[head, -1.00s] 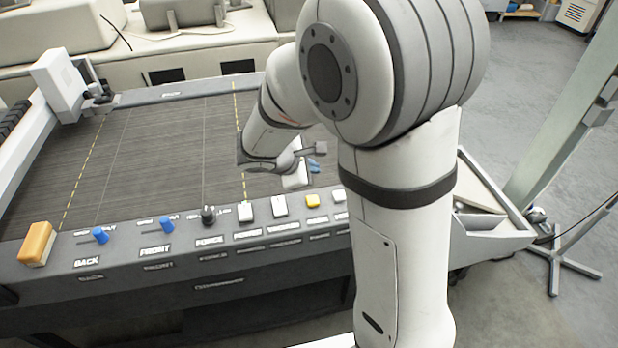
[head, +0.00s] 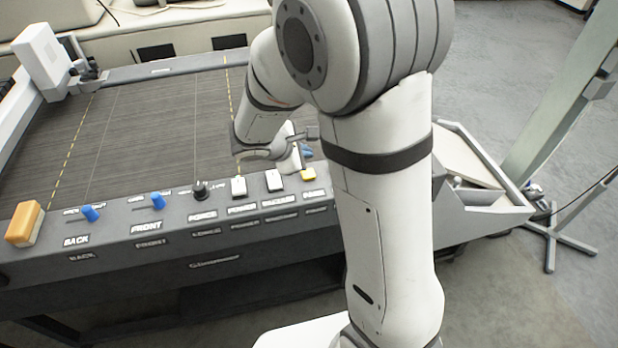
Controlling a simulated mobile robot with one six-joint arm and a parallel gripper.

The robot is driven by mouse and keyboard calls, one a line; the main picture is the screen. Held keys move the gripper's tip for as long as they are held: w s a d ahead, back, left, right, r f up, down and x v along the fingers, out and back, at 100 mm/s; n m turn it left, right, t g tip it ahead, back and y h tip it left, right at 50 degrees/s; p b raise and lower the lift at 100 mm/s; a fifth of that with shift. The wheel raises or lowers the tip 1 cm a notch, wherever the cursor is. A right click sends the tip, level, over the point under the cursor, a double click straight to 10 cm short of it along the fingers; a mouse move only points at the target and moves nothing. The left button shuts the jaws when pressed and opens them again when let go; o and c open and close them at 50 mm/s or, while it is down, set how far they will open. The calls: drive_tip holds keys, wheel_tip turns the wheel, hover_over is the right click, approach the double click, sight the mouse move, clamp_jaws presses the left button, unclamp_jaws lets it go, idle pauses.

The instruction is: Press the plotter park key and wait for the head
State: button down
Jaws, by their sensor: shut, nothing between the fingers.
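The plotter's front panel (head: 120,250) carries a row of controls. Two white keys (head: 238,187) and a yellow key (head: 308,174) sit right of a black knob (head: 200,190). The small labels under the keys are too blurred to read surely, so I cannot tell which is the park key. My gripper (head: 303,152) is shut and empty, just behind and above the yellow key; I cannot tell whether it touches it. Keys further right are hidden behind my arm. The plotter head (head: 84,72) is at the far left of the bed, on the white gantry (head: 45,55).
The dark plotter bed (head: 150,125) is bare. Two blue levers (head: 90,213) and an orange-and-white block (head: 25,223) stand on the panel's left. A tray (head: 485,190) is at right, with a metal stand (head: 555,235) on the floor beyond.

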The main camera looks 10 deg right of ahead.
sight(305, 175)
drive_tip(key=shift+f+b, duration=1.5)
drive_tip(key=shift+f, duration=0.5)
drive_tip(key=shift+f, duration=0.1)
idle(0.3)
drive_tip(key=shift+f+b, duration=0.3)
drive_tip(key=shift+b, duration=0.2)
drive_tip(key=shift+f+b, duration=0.5)
drive_tip(key=shift+b, duration=0.1)
idle(0.5)
drive_tip(key=shift+r, duration=0.15)
drive_tip(key=shift+r+p, duration=0.65)
drive_tip(key=shift+r, duration=0.15)
